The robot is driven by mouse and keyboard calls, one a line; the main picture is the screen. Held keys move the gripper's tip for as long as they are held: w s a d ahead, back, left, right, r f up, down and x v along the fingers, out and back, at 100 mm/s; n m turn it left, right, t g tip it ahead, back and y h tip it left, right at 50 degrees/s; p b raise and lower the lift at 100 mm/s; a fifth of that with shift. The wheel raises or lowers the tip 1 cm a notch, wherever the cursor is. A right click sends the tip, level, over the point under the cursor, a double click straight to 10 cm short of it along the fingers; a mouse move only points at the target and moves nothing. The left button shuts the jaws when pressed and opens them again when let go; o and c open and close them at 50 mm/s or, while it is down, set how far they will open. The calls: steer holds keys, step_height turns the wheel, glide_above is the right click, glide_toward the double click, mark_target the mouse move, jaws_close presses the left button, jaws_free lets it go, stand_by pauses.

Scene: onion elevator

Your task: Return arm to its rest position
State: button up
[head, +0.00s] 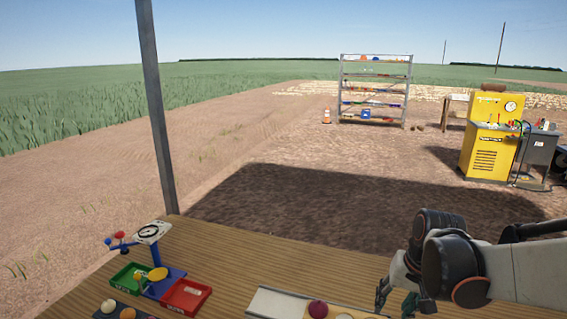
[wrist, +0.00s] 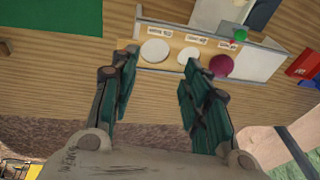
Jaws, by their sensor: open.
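My gripper (head: 393,292) is at the lower right of the head view, over the wooden table, with my arm reaching in from the right edge. In the wrist view my gripper (wrist: 160,64) has its two green-padded fingers spread apart, with nothing between them. Beyond the fingertips is a pale tray (wrist: 262,62) with small labels. It holds two white round pieces (wrist: 155,51) and a purple-red ball (wrist: 220,66). The same tray (head: 270,301) is cut off by the bottom edge of the head view, left of my gripper.
A blue balance stand (head: 165,285) with a green bin (head: 122,277) and a red bin (head: 186,296) stands on the table's left. A post (head: 158,110) rises at the table's far edge. A shelf rack (head: 375,90) and yellow machine (head: 487,140) stand on the ground beyond.

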steer(key=s+a+r+n+t+b, duration=0.1)
steer(key=s+a+r+t, duration=0.1)
steer(key=s, duration=0.5)
steer(key=s+a+r+n+t+h+b, duration=0.1)
steer(key=s+a+r+n+t+b, duration=0.1)
steer(key=s, duration=0.5)
steer(key=shift+a+r+n+t, duration=0.3)
steer(key=shift+a+r+t, duration=0.15)
steer(key=shift+a, duration=0.35)
